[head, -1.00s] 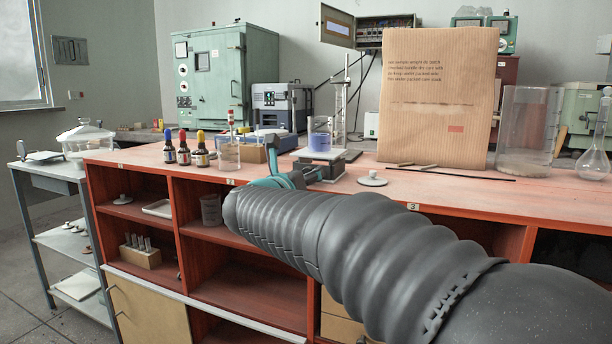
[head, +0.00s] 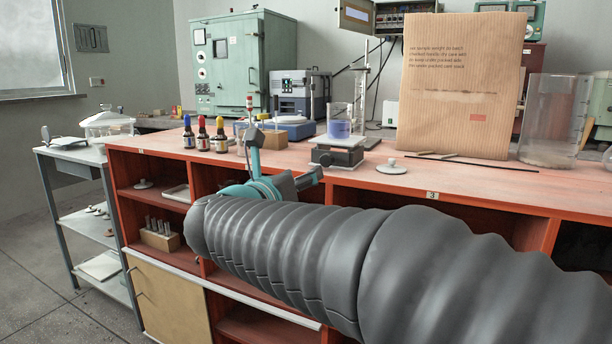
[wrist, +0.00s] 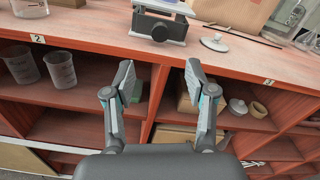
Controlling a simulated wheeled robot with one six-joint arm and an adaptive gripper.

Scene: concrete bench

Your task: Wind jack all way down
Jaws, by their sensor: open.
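The lab jack (head: 337,152) stands on the red bench top near its front edge, with a beaker of blue liquid (head: 340,126) on its top plate. Its dark knob (wrist: 159,32) faces the front in the wrist view, beyond my fingertips and between their lines. My gripper (wrist: 158,78) is open and empty, with both fingers in front of the bench's front edge and below the jack. In the head view my arm covers part of the bench front, and my gripper shows only partly, left of the jack. How far the jack is raised is hard to tell.
Dropper bottles (head: 204,140) stand left on the bench. A white lid (head: 392,166) lies right of the jack, before a large cardboard sheet (head: 456,85). A glass cylinder (head: 551,120) stands farther right. Open shelves (wrist: 75,123) below hold beakers (wrist: 60,70).

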